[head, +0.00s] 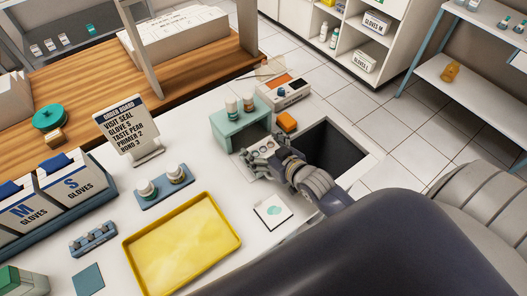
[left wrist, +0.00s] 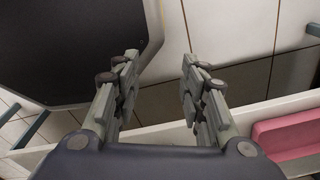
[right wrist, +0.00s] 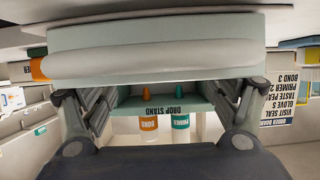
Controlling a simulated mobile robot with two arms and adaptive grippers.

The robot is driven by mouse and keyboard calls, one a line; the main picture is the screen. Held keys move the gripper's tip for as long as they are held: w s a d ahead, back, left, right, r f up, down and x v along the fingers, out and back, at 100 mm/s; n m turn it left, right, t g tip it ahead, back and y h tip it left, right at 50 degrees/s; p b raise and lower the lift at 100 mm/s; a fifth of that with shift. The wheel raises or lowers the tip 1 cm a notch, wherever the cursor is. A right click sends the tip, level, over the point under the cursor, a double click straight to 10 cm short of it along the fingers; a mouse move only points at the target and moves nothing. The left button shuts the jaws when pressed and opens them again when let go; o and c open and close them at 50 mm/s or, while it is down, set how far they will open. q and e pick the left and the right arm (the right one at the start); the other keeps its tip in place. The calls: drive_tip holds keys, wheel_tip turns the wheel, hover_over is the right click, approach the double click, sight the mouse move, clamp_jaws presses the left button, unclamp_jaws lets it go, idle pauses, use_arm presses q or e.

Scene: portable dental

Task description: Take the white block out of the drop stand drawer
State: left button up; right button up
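The teal drop stand (head: 228,122) stands on the white counter with two orange- and teal-labelled bottles on top. It shows upside down in the right wrist view (right wrist: 190,103). My right gripper (head: 260,158) is at the stand's front, low over the counter; its fingers (right wrist: 165,105) are spread with nothing visibly pinched. A pale rounded bar (right wrist: 150,62) on a light box lies close before them; I cannot tell how far the drawer is open. I cannot make out the white block. My left gripper (left wrist: 158,90) is open and empty, outside the head view.
A yellow tray (head: 183,290), a bottle rack (head: 164,190) and a white card (head: 287,222) are on the counter. A dark square opening (head: 335,150) lies right of the stand, beside an orange block (head: 287,121). An order board (head: 127,126) stands left.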

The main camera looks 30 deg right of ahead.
sight(263, 151)
drive_tip(key=shift+r, duration=0.65)
wheel_tip(263, 151, up, 3)
drive_tip(key=shift+f, duration=0.2)
drive_tip(key=s+d+b, duration=0.1)
drive_tip(key=s, duration=0.3)
drive_tip(key=s+d+b, duration=0.1)
drive_tip(key=s, duration=0.4)
drive_tip(key=s+d, duration=0.1)
drive_tip(key=s, duration=0.3)
drive_tip(key=shift+s+r+b, duration=0.35)
drive_tip(key=shift+s+b, duration=0.05)
use_arm(q)
drive_tip(key=shift+w+f, duration=0.2)
drive_tip(key=shift+f, duration=0.55)
drive_tip(key=shift+w+f, duration=0.15)
drive_tip(key=shift+f, duration=0.6)
use_arm(e)
drive_tip(key=shift+v, duration=0.95)
